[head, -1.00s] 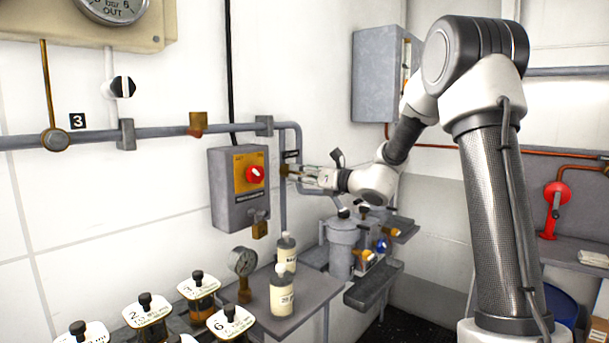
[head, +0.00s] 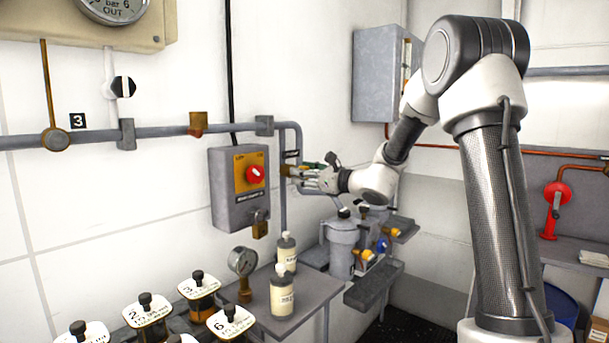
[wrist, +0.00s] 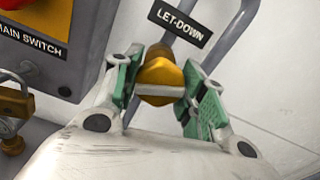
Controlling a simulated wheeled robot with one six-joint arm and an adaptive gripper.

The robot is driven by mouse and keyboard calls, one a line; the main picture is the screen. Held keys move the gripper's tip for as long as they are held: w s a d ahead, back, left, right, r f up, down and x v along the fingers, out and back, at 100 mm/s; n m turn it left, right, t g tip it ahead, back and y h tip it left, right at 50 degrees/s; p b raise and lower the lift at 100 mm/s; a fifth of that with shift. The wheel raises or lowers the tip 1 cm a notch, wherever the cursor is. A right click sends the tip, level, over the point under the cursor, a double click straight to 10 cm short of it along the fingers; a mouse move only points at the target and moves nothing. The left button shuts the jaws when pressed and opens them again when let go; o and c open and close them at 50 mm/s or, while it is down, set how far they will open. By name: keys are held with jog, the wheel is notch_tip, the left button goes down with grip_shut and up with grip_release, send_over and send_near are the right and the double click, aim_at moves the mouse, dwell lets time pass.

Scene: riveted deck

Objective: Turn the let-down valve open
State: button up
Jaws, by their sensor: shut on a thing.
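The let-down valve has a yellow knob (wrist: 158,77) with a pale bar across it, just below the black LET-DOWN label (wrist: 180,22) in the wrist view. My gripper (wrist: 160,86) has its green-padded fingers on both sides of the knob and is shut on it. In the head view my gripper (head: 301,172) reaches left to the valve on the grey pipe, right of the switch box. There the fingers cover most of the valve. The gripper looks rolled, with the knob's bar slanting slightly in the wrist view.
The grey main switch box (head: 238,188) with a red knob and a padlock is close left of my gripper. Below are a shelf (head: 315,292) with bottles (head: 282,295) and a gauge (head: 242,262), and a grey canister (head: 342,240). A grey wall cabinet (head: 377,75) hangs above.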

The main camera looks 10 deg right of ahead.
jog(key=n, duration=1.3)
jog(key=shift+f, duration=0.1)
jog(key=shift+n, duration=0.4)
jog(key=o, duration=1)
jog(key=shift+o, duration=0.2)
jog(key=shift+s, duration=0.1)
jog(key=v, duration=1.2)
